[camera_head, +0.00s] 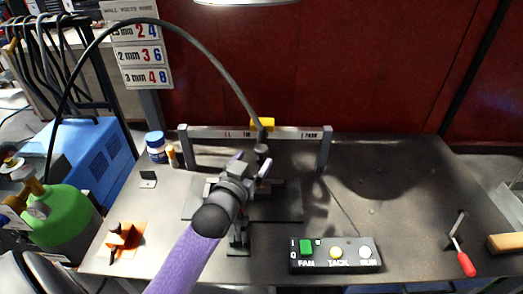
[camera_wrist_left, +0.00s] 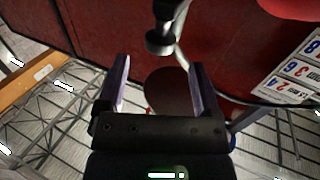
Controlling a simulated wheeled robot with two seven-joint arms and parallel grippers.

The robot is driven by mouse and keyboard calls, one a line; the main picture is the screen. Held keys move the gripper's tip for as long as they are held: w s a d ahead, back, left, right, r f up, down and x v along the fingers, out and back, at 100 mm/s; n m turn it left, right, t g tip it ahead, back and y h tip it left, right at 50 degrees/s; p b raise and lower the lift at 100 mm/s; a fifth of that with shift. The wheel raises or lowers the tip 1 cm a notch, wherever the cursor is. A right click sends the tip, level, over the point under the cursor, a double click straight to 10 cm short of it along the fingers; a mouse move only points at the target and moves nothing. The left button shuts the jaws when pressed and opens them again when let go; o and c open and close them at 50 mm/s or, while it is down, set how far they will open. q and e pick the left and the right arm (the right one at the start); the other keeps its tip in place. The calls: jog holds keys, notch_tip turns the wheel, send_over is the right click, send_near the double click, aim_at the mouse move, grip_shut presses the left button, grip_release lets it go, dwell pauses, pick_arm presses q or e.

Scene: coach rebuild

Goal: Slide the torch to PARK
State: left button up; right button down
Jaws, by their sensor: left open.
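The torch (camera_head: 262,150) is a dark cylindrical body with a cable. It hangs at about the middle of a grey rail (camera_head: 217,133), by a yellow carriage (camera_head: 262,122). My right gripper is out of view.
A black control box (camera_head: 336,255) with FAN and TACK buttons stands at the front. A dark plate (camera_head: 288,205) lies under the rail. Bottles (camera_head: 156,148) stand left of it. The table (camera_head: 400,190) is mostly clear at right.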

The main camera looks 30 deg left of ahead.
aim_at(259, 153)
pick_arm(q)
jog(key=w, duration=0.3)
jog(key=w+a+b, duration=0.1)
jog(key=w, duration=0.1)
jog(key=shift+w, duration=0.1)
jog(key=shift+d, duration=0.1)
grip_shut()
